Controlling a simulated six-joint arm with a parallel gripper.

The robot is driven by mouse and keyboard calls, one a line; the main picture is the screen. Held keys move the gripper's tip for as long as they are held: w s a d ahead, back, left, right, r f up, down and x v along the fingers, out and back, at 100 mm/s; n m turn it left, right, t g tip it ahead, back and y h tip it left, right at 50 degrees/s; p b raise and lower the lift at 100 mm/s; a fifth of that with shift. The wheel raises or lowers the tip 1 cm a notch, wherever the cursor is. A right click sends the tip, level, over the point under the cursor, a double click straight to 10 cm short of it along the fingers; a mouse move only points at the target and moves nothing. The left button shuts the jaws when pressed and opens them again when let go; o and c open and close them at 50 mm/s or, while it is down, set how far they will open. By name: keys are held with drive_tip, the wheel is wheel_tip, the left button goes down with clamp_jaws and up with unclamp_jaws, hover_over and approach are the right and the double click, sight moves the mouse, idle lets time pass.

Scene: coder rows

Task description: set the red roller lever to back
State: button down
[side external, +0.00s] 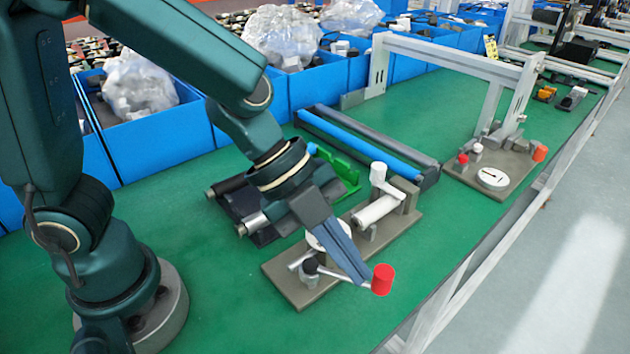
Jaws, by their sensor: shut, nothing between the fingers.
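The red roller (382,280) is on the end of a thin metal lever arm (342,276). The arm runs from near a black-topped post (310,267) on a grey-brown base plate (285,282). The roller sticks out past the plate's near right edge. My gripper (364,281) is shut and empty, pointing down and to the right. Its tips are just left of the red roller, over the lever arm; I cannot tell whether they touch. My gripper partly hides a white dial (318,238) on the plate.
A white roller (376,211) and a white-topped post (378,172) stand on the same plate. Beside it are a dark fixture with a green part (340,168) and a blue roller bar (360,145). A similar plate (515,172) is further back. Blue bins line the left.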

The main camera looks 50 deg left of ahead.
drive_tip(key=shift+v, duration=0.85)
drive_tip(key=shift+a+f, duration=0.1)
drive_tip(key=w+a+r+n+t+y, duration=0.3)
drive_tip(key=w+a+r+n+t, duration=0.4)
drive_tip(key=a+r+n+t, duration=0.5)
drive_tip(key=s+a+f+n+g+y, duration=0.2)
drive_tip(key=s+a+n+g+y, duration=0.2)
drive_tip(key=s+a+n+y, duration=0.45)
drive_tip(key=s+d+f+n+g+h, duration=0.1)
drive_tip(key=s+d+f+g+h, duration=0.4)
drive_tip(key=d, duration=0.1)
drive_tip(key=shift+s+d+f+g, duration=0.2)
drive_tip(key=shift+s+d+g, duration=0.05)
drive_tip(key=shift+g, duration=0.05)
